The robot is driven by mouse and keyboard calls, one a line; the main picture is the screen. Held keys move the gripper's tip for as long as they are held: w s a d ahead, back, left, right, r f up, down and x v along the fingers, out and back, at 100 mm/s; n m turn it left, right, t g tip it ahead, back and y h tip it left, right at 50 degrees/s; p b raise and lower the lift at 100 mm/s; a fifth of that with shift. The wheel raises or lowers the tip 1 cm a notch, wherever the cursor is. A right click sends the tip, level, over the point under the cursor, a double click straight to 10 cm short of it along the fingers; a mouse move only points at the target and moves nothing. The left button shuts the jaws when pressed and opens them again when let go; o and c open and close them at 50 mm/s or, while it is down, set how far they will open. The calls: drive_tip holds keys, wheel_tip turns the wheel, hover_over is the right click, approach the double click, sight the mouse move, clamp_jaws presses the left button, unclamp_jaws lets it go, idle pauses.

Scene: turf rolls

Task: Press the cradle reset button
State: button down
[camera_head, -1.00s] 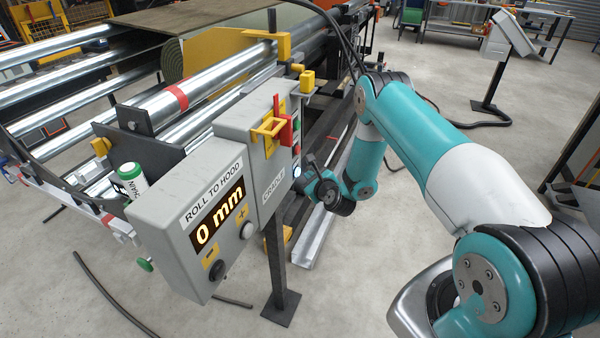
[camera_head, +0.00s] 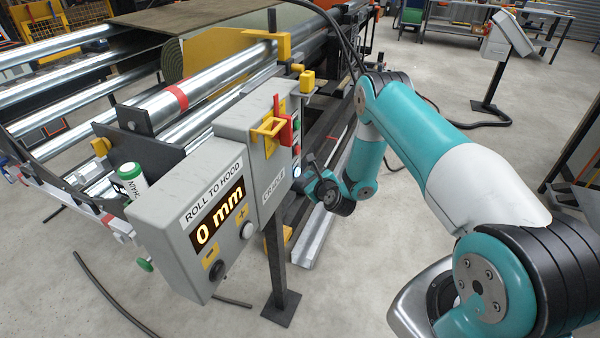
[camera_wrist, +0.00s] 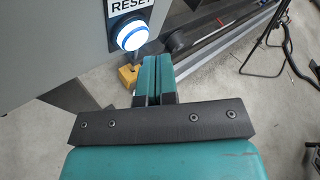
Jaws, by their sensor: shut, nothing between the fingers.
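The reset button (camera_wrist: 131,36) is a round white button with a glowing blue ring, under a "RESET" label in the wrist view. It sits on the side face of the grey cradle control box (camera_head: 252,150); in the head view its lit edge (camera_head: 297,171) shows beside my gripper. My gripper (camera_wrist: 156,62) is shut and empty, its two teal fingers side by side. In the wrist view the fingertips are to the right of the button and a little below it. I cannot tell how large the gap is; no contact shows.
A grey "ROLL TO HOOD" display box (camera_head: 205,220) reading 0 mm adjoins the cradle box at the left. A yellow bracket and red lever (camera_head: 279,130) stick out above the button. A dark post (camera_head: 278,265) stands below. Open concrete floor lies at the right.

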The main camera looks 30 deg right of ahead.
drive_tip(key=shift+w+a, duration=0.25)
drive_tip(key=shift+w+a+p, duration=0.3)
drive_tip(key=shift+w, duration=0.05)
idle(0.7)
idle(0.4)
drive_tip(key=shift+s+d+b, duration=0.45)
drive_tip(key=shift+s+d, duration=0.1)
drive_tip(key=shift+s, duration=0.1)
drive_tip(key=shift+s+d+b, duration=0.8)
drive_tip(key=shift+s, duration=0.2)
drive_tip(key=shift+s+d+b, duration=0.75)
drive_tip(key=shift+s+b, duration=0.05)
drive_tip(key=shift+s, duration=0.2)
